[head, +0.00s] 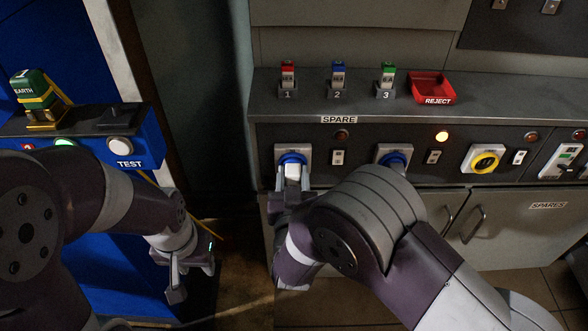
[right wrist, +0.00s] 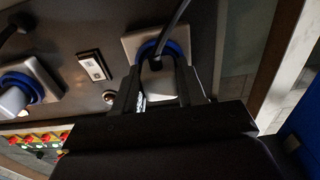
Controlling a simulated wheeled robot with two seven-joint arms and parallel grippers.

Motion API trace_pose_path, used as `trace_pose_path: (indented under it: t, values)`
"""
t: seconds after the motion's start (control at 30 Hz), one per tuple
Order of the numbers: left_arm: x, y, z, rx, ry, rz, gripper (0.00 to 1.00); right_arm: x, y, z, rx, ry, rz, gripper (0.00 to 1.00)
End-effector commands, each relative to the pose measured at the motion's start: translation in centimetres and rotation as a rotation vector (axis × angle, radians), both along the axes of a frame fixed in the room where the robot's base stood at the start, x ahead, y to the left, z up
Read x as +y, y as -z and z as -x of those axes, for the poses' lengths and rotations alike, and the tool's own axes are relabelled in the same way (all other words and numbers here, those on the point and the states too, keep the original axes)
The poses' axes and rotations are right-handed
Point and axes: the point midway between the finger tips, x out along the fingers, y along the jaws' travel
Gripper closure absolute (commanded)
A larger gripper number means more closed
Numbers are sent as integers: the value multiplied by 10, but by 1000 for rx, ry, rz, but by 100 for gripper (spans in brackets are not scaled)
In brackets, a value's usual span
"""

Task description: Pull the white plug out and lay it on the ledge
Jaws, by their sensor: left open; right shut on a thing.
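The white plug (head: 292,172) sits at the blue-ringed left socket (head: 281,159) on the panel below the SPARE label. My right gripper (head: 292,190) is shut on it from below. In the right wrist view the plug (right wrist: 158,84) is between the fingers, against the blue ring, with a dark cord rising from it; its contact depth is hidden. The grey ledge (head: 490,103) runs above the panel. My left gripper (head: 190,278) is open and empty, low before the blue cabinet, away from the plug.
Red (head: 288,75), blue (head: 338,76) and green (head: 388,76) tagged pieces stand in numbered holders on the ledge, beside a red REJECT tray (head: 432,79). The ledge right of the tray looks clear. A second blue socket (head: 394,158) is to the right. A TEST unit (head: 128,164) is left.

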Motion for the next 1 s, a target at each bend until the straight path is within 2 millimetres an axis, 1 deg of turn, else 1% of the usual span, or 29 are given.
trace_pose_path:
  t: [1.0]
  values:
    - [0,-10,0,0,0,0,57,1,0,41,2,-2,-1,100]
